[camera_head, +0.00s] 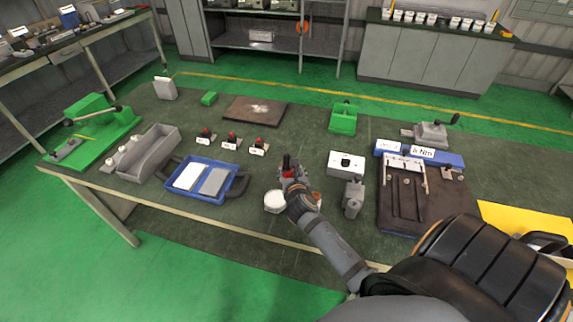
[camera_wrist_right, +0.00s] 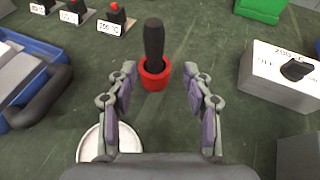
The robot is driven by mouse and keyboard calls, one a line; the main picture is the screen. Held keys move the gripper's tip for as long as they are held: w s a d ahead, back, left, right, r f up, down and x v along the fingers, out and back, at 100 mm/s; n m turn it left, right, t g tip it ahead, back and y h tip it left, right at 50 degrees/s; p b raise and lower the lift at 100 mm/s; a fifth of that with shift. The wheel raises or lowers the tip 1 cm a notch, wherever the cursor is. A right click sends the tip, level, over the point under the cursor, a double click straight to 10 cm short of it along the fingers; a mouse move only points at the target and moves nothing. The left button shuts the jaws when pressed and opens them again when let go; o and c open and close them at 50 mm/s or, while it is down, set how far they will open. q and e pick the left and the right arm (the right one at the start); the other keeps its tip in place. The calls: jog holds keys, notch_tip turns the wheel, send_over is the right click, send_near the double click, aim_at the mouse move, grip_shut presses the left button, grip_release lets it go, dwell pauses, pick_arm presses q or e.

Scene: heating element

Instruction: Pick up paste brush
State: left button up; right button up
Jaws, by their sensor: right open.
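A brush with a black handle (camera_wrist_right: 154,42), which looks like the paste brush, stands upright in a red cup (camera_wrist_right: 154,77) on the table in the right wrist view; its lower end is hidden in the cup. My right gripper (camera_wrist_right: 159,80) is open, its two fingers apart on the near left and right sides of the cup, with nothing between them. In the head view the right gripper (camera_head: 292,187) is over the front middle of the table and partly covers the cup and brush. My left gripper is not in view.
A white round dish (camera_head: 275,201) sits just left of the gripper. A white switch box (camera_head: 346,164) is to the right. A blue tray (camera_head: 205,180) lies left, with several red-topped labelled items (camera_head: 231,143) behind. A dark plate fixture (camera_head: 408,200) stands right.

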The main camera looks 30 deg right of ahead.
aim_at(287, 165)
jog(key=shift+x, duration=0.85)
jog(key=shift+w+a+p+x, duration=0.1)
jog(key=shift+a+p+x, duration=0.05)
jog(key=shift+x, duration=1.2)
jog(key=shift+w+a+p+x, duration=0.15)
jog(key=shift+x, duration=1.15)
jog(key=shift+s+r, duration=0.1)
jog(key=shift+r, duration=0.2)
jog(key=shift+c, duration=1.1)
grip_shut()
